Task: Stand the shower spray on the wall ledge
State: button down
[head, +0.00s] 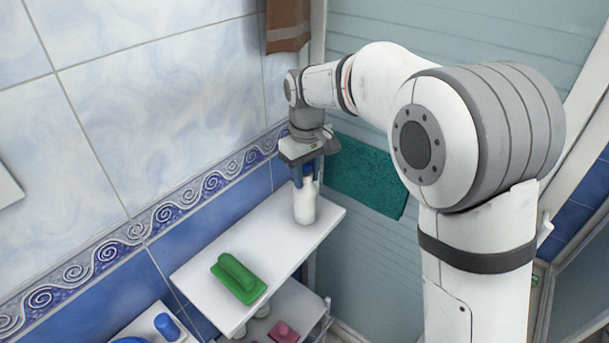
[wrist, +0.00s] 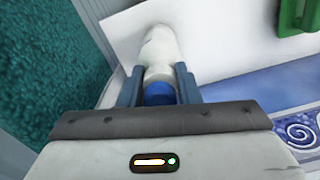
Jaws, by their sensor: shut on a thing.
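The shower spray (head: 305,203) is a white bottle with a blue top. It is upright at the far right end of the white wall ledge (head: 205,282). Its base looks to be on or just above the ledge surface; I cannot tell which. My gripper (head: 304,177) points down from above and is shut on the blue top. In the wrist view, the two blue-grey fingers of my gripper (wrist: 158,88) flank the blue top of the spray (wrist: 160,50), with the white body beyond. The white ledge also shows there (wrist: 215,40).
A green scrubber with a handle (head: 239,278) lies on the ledge, nearer and to the left. Below are a lower shelf with a pink item (head: 284,331) and a blue item (head: 166,326) at lower left. A teal mat (head: 366,178) is right of the ledge. The tiled wall is on the left.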

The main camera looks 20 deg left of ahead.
jog(key=shift+f, duration=0.35)
jog(key=c, duration=1.1)
grip_release()
